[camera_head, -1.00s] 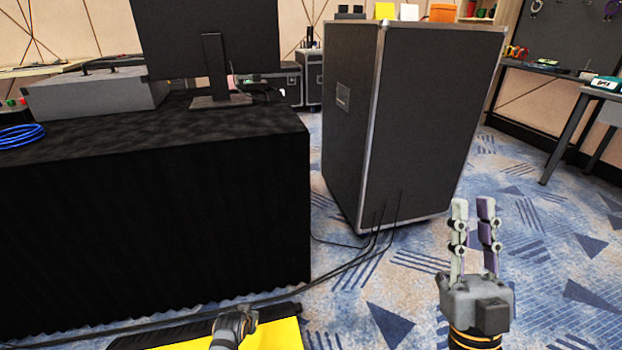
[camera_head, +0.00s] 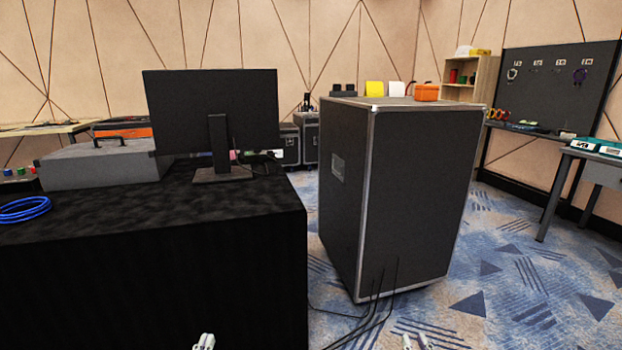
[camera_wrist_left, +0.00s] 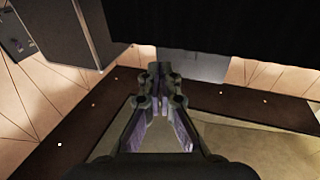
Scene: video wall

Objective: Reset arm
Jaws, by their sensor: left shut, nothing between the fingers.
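My left gripper (camera_head: 205,342) shows only its fingertips at the bottom edge of the head view, in front of the black-draped table. Its tips are together. In the left wrist view the left gripper's fingers (camera_wrist_left: 158,70) meet at the tips with nothing between them. My right gripper (camera_head: 416,341) shows only its pale fingertips at the bottom edge, right of the left one, over the blue carpet. A gap shows between its tips, and it holds nothing that I can see. The rest of both arms is out of the head view.
The black-draped table (camera_head: 150,285) carries a monitor (camera_head: 212,110), a grey case (camera_head: 95,165) and a blue cable coil (camera_head: 24,210). A tall black flight case (camera_head: 415,200) stands right of it, with cables at its foot. Carpet (camera_head: 520,290) is free to the right.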

